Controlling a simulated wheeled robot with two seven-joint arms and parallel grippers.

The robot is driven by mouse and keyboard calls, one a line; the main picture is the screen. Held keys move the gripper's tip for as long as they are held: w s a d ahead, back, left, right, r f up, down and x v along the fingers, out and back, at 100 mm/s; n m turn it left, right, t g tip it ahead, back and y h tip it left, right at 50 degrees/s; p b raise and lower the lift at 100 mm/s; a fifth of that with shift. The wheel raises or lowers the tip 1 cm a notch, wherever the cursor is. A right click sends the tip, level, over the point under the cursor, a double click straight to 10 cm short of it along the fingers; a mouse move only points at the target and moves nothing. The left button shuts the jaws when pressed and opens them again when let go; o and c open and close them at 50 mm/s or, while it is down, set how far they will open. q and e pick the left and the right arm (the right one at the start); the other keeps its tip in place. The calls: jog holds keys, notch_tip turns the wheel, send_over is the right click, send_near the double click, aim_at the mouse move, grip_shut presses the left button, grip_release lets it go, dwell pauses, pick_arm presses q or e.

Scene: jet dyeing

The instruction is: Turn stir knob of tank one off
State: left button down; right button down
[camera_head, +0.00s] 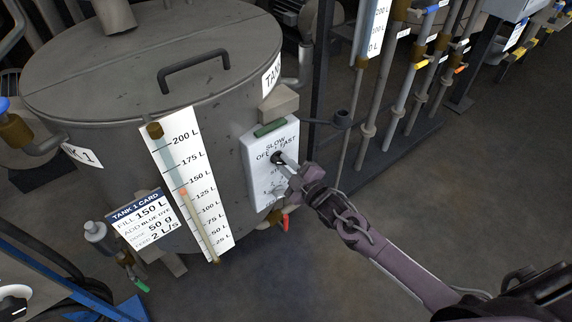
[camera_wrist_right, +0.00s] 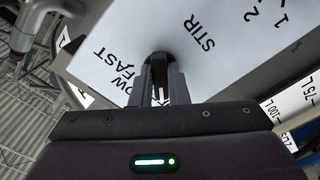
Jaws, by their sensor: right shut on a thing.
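Tank one (camera_head: 150,60) is a large grey metal vessel with a lid and handle. On its right side is a white control panel (camera_head: 256,180) with the words OFF, SLOW and FAST. The black stir knob (camera_head: 277,157) sits below those words, and it also shows in the right wrist view (camera_wrist_right: 158,60) near the word STIR. My right gripper (camera_head: 285,163) reaches in from the lower right. Its two fingers (camera_wrist_right: 161,85) are shut on the knob. The knob's exact pointing direction is partly hidden by the fingers. My left gripper is not in view.
A level gauge (camera_head: 187,185) and a blue-headed tank 1 card (camera_head: 145,222) are left of the panel. A red-handled valve (camera_head: 285,222) sits below it. Vertical pipes (camera_head: 400,80) stand on the right. The floor (camera_head: 470,170) at the right is clear.

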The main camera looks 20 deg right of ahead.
jog(key=c, duration=1.4)
grip_release()
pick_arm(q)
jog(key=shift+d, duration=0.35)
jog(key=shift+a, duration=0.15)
pick_arm(e)
jog(key=shift+s, duration=0.1)
